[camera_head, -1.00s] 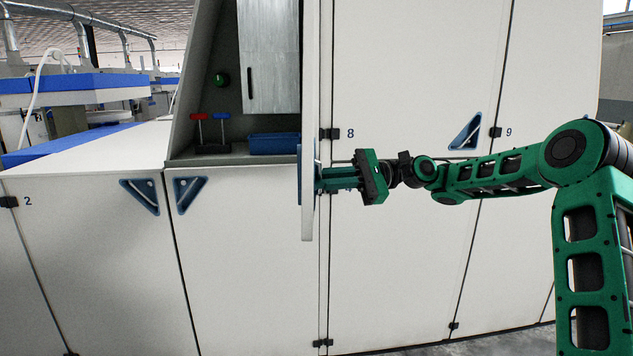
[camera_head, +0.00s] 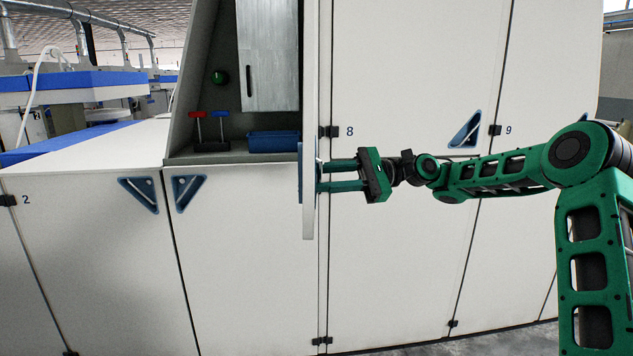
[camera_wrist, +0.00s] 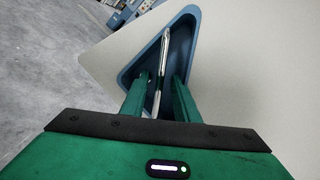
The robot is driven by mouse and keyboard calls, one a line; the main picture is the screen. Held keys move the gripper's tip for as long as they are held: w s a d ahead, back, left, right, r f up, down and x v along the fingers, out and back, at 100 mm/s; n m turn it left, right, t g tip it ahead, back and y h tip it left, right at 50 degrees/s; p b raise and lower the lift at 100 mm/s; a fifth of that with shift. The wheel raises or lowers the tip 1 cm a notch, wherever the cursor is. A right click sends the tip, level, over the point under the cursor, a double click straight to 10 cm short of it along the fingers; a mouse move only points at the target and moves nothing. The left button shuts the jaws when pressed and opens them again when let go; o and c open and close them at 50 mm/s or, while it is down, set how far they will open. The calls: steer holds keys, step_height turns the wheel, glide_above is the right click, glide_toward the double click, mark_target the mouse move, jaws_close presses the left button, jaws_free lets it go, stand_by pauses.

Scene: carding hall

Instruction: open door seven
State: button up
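A white door (camera_head: 310,90) stands swung out from the cabinet and shows nearly edge-on in the head view; its number is not visible, so I cannot confirm it is door seven. In the wrist view its face (camera_wrist: 265,60) carries a blue triangular recess (camera_wrist: 132,68) with a metal bar handle (camera_wrist: 165,50). My gripper (camera_head: 319,177) is at this recess. In the wrist view my gripper's fingers (camera_wrist: 162,82) are spread, one on each side of the bar, with gaps visible between them and it.
Behind the door is an open compartment with a red-handled tool (camera_head: 197,125), a blue-handled tool (camera_head: 222,125), a blue bin (camera_head: 273,142), a green button (camera_head: 219,78) and a grey panel (camera_head: 268,55). Closed doors 8 (camera_head: 400,90) and 9 (camera_head: 550,70) stand to the right.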

steer(key=w+d, duration=0.1)
steer(key=d, duration=0.9)
steer(key=shift+w, duration=0.35)
steer(key=shift+f, duration=0.1)
steer(key=s+a+f+t+h, duration=0.1)
steer(key=s+a+f+h, duration=0.1)
steer(key=a+f+h, duration=0.5)
steer(key=s+d+f+n+t+h, duration=0.1)
steer(key=s+d+f+t+h, duration=0.2)
steer(key=d+f, duration=0.5)
steer(key=s+d+f+n+h, duration=0.1)
steer(key=s+d+f+h, duration=0.15)
steer(key=s+d, duration=0.6)
steer(key=s+d+f+h, duration=0.1)
steer(key=s+d+h, duration=0.3)
steer(key=s+d, duration=0.45)
steer(key=s+d+f, duration=0.1)
steer(key=s+d, duration=0.1)
steer(key=s, duration=0.7)
steer(key=s+d+f+g+h, duration=0.1)
steer(key=s+d, duration=0.2)
steer(key=s, duration=0.7)
